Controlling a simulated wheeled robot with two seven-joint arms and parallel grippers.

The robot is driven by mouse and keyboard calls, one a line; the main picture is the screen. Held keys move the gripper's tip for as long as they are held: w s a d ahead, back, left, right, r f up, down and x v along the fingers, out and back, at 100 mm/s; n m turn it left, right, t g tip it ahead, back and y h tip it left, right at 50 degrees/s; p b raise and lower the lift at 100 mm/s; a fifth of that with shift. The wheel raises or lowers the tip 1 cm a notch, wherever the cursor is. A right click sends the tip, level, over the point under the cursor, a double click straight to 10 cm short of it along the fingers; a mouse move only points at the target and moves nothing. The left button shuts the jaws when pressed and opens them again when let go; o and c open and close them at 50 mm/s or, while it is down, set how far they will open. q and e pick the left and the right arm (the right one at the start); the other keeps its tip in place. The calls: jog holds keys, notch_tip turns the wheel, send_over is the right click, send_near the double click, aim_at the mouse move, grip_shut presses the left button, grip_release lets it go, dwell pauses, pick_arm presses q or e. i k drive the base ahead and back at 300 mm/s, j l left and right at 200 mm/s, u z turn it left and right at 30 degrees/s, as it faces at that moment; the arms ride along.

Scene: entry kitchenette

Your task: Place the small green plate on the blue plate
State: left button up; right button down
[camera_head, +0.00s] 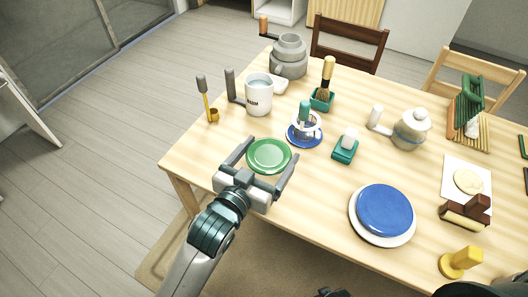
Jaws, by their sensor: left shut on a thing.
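The small green plate (269,156) is between the fingers of my left gripper (267,163), near the table's left front edge. The gripper is shut on the plate, which looks about level. I cannot tell whether the plate is clear of the table. The blue plate (385,209) lies on a larger white plate (354,226), to the right and nearer the front edge. Its top is bare.
A blue saucer (291,139) with a cup stands just behind the green plate. A teal soap holder (345,148), a white mug (259,94) and a teapot (409,130) stand farther back. A yellow stamp-like object (461,262) is at front right. Bare tabletop lies between both plates.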

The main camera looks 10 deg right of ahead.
aim_at(385, 208)
jog(key=k+l, duration=0.15)
jog(key=l, duration=0.2)
jog(key=k+l, duration=0.15)
jog(key=l, duration=0.2)
jog(key=k+l, duration=0.15)
jog(key=l, duration=0.2)
jog(key=k+l, duration=0.15)
jog(key=l, duration=0.2)
jog(key=k+l, duration=0.15)
jog(key=l, duration=0.2)
